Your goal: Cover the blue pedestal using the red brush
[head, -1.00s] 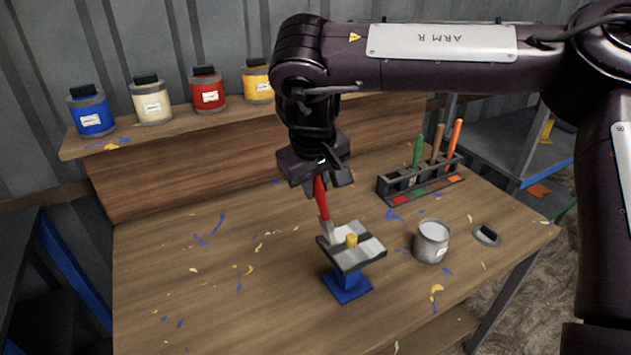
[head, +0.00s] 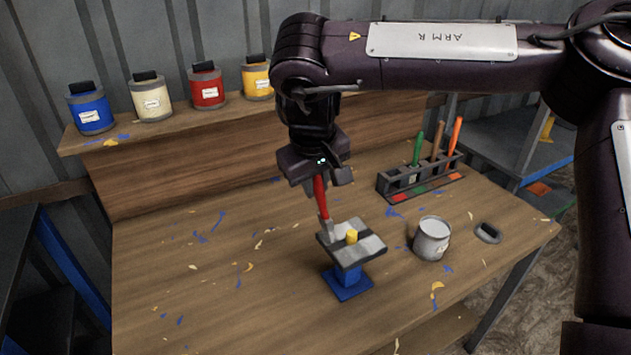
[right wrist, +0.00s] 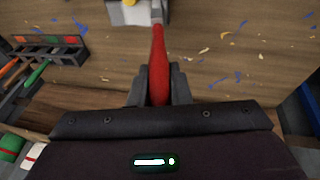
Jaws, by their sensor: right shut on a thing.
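The blue pedestal (head: 347,284) stands on the workbench. Its upper part is a flat plate (head: 366,250) with white-grey areas, a dark stripe and a yellow knob (head: 351,236) on top. My right gripper (head: 320,181) is shut on the red brush (head: 321,197), which points down with its bristle end at the plate's left edge. I cannot tell whether the bristles touch the plate. In the right wrist view the red handle (right wrist: 159,65) sits between the fingers, and part of the plate shows at the top edge. My left gripper is not in view.
An open paint can (head: 431,242) stands right of the pedestal, with its lid (head: 488,233) beside it. A rack (head: 420,180) holds green, brown and orange-handled brushes. Blue, cream, red and yellow jars line the back shelf (head: 250,125). The bench's front left is clear.

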